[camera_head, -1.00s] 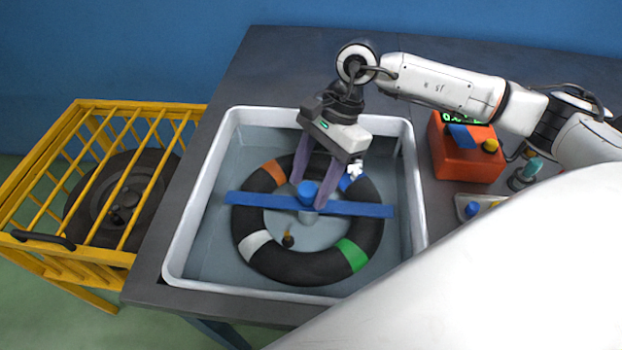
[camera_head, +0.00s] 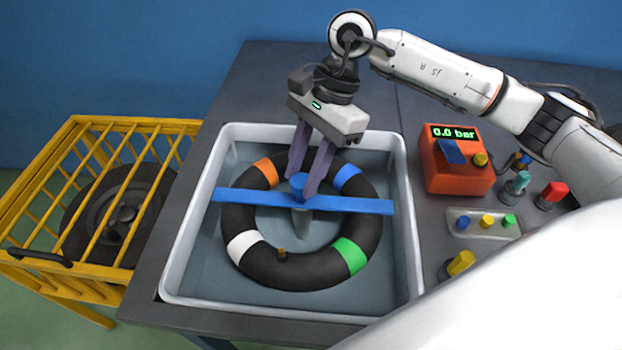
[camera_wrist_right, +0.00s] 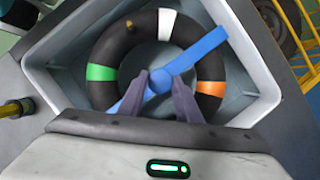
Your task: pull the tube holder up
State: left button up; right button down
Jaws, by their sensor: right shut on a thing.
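The tube holder is a long blue bar (camera_head: 345,205) with a round blue knob (camera_head: 298,182) and a grey post (camera_head: 302,222) below its middle. It lies across the black ring-shaped tube (camera_head: 290,271), which has orange, blue, white and green bands. The tube is in a white-rimmed basin (camera_head: 409,240). My right gripper (camera_head: 306,184) comes down from behind and is shut on the knob. The right wrist view shows its fingers (camera_wrist_right: 160,88) on both sides of the knob (camera_wrist_right: 160,80). My left gripper is not in view.
An orange box reading 0.0 bar (camera_head: 456,170) stands right of the basin. Near it are a tray with coloured plugs (camera_head: 462,228) and several loose plugs. A yellow cage (camera_head: 50,170) holding a wheel stands at the left.

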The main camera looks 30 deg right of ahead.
jog(key=shift+w+r, duration=0.1)
jog(key=shift+r, duration=0.25)
jog(key=c, duration=1.5)
grip_release()
jog(key=shift+o, duration=1)
jog(key=s+b+v, duration=0.1)
jog(key=v, duration=0.9)
jog(key=shift+w+d, duration=0.15)
jog(key=shift+w, duration=0.25)
